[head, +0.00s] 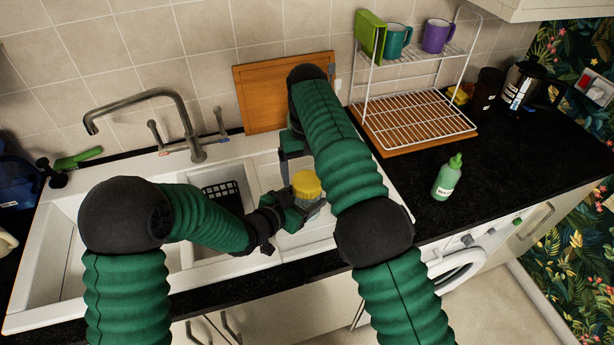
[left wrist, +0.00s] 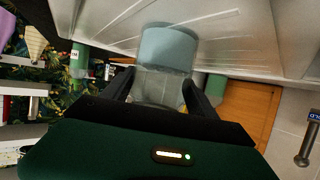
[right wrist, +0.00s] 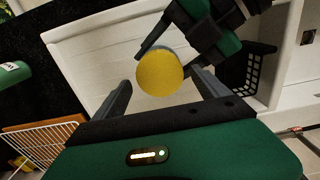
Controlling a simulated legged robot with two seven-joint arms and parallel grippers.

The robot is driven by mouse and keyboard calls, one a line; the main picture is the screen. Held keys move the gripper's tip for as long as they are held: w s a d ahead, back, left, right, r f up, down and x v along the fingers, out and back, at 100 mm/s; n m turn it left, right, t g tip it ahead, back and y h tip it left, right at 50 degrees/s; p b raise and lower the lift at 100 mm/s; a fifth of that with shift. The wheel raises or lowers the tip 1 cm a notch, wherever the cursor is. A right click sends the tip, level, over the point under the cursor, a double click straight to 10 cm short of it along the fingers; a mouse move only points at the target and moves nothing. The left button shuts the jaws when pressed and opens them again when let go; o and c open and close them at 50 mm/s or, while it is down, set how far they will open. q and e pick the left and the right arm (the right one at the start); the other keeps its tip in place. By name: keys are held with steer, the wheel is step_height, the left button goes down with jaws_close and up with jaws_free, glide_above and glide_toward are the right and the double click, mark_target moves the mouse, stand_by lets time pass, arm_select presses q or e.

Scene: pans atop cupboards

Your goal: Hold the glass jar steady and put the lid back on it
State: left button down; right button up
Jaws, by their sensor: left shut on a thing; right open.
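The glass jar (head: 312,208) is upright over the sink's drainer, and the left wrist view shows its clear wall and blue-grey lower part (left wrist: 168,48). My left gripper (left wrist: 159,82) is shut on the jar from the side. The yellow lid (head: 306,184) is at the jar's top; I cannot tell whether it is fully seated. In the right wrist view the lid (right wrist: 160,74) appears as a round disc between the spread fingers. My right gripper (right wrist: 160,88) is open above it, a finger on either side; contact is not clear. My right arm partly hides that gripper in the head view.
The white sink (head: 48,255) with a tap (head: 190,135) lies left. A wooden board (head: 262,98) leans on the wall behind. A wire rack (head: 415,118) with mugs and a green bottle (head: 447,178) stand right. Dark worktop there is partly clear.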

steer(key=shift+f, duration=1.45)
steer(key=c, duration=1.5)
steer(key=o, duration=1.6)
step_height(320, 180, up, 7)
steer(key=shift+w+r, duration=0.15)
steer(key=shift+r, duration=0.05)
arm_select(q)
steer(key=shift+c, duration=0.8)
jaws_free()
